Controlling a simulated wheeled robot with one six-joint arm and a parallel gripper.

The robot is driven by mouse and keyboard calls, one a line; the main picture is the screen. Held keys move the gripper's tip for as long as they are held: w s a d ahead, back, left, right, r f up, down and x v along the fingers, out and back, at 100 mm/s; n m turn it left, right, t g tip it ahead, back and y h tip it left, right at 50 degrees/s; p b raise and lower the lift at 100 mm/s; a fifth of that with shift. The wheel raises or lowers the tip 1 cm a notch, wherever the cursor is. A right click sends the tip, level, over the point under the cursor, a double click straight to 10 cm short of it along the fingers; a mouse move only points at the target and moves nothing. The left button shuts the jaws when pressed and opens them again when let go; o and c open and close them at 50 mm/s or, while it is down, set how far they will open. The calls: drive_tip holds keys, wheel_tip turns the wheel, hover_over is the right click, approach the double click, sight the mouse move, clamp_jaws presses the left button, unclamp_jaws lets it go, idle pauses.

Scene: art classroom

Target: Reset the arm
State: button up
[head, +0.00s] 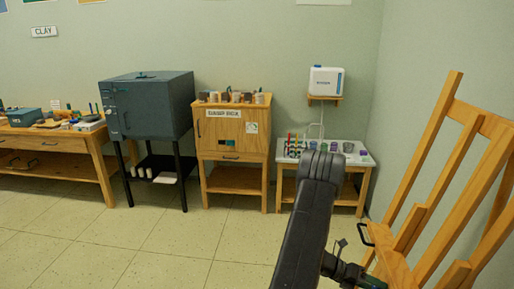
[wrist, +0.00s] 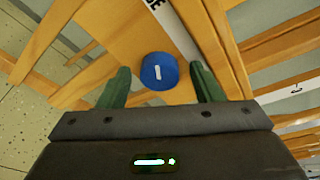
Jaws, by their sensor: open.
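My gripper (wrist: 160,67) shows in the wrist view with its two green fingers apart. A blue round piece with a white mark (wrist: 159,72) appears between the fingertips, with a gap on each side, against a wooden board. I cannot tell how far it is from the fingers. In the head view my dark arm rises in the lower middle and bends, and its lower part lies beside the wooden easel (head: 408,215) on the right. The fingers are not clear there.
A small table (head: 366,160) with bottles and tools stands behind my arm. A wooden cabinet (head: 234,178), a dark kiln-like box on legs (head: 150,108) and a workbench (head: 50,143) line the back wall. A white dispenser (head: 326,81) hangs above. The floor at left is clear.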

drive_tip(key=shift+s+m+t+b, duration=0.1)
drive_tip(key=shift+m+t+b, duration=0.5)
drive_tip(key=shift+m, duration=1.05)
drive_tip(key=shift+s+m+t+b, duration=0.1)
drive_tip(key=shift+m+t+b, duration=0.5)
drive_tip(key=shift+m, duration=1.05)
drive_tip(key=shift+r, duration=0.1)
